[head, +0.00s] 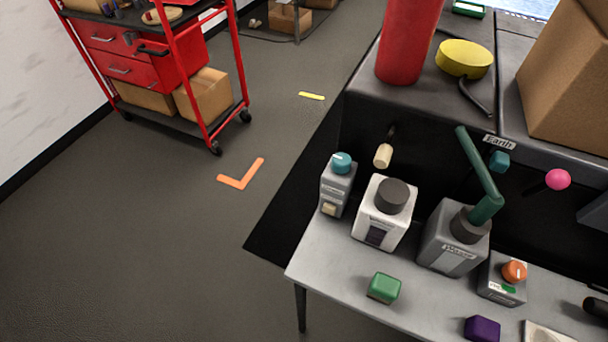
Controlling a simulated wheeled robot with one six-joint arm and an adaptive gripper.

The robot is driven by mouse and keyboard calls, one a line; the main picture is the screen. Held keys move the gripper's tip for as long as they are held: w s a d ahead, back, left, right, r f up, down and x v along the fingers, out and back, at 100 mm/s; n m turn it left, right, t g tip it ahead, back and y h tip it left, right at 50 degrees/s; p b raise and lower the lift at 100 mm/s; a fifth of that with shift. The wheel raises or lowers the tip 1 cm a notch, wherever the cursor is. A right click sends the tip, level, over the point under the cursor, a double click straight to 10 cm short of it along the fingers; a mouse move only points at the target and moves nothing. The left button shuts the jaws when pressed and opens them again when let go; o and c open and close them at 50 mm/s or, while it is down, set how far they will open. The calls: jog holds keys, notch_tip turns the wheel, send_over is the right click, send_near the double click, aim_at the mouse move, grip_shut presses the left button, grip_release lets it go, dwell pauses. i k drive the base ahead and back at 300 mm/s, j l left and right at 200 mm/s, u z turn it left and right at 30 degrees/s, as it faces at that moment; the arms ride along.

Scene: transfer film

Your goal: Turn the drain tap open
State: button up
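No tap is clearly labelled as the drain tap, so I cannot tell which part it is. A grey box (448,242) on the low table carries a dark round knob (467,225) and a long dark green lever (478,172). The lever slants up and left from the knob. A white box (378,231) to its left has a large dark grey knob (392,196). A narrow grey box (333,193) has a teal knob (341,162). A small grey box (500,284) at the right has an orange knob (514,271). My gripper is not in view.
The low grey table (345,262) also holds a green block (384,288) and a purple block (482,329). Behind it, a dark bench carries a red cylinder (408,45) and a cardboard box (570,75). A pink ball (557,179) protrudes below. Floor at left is clear before the red cart (168,75).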

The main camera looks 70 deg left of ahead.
aim_at(341, 162)
jog(key=u, duration=1.35)
jog(key=k+j, duration=0.1)
jog(key=j, duration=0.2)
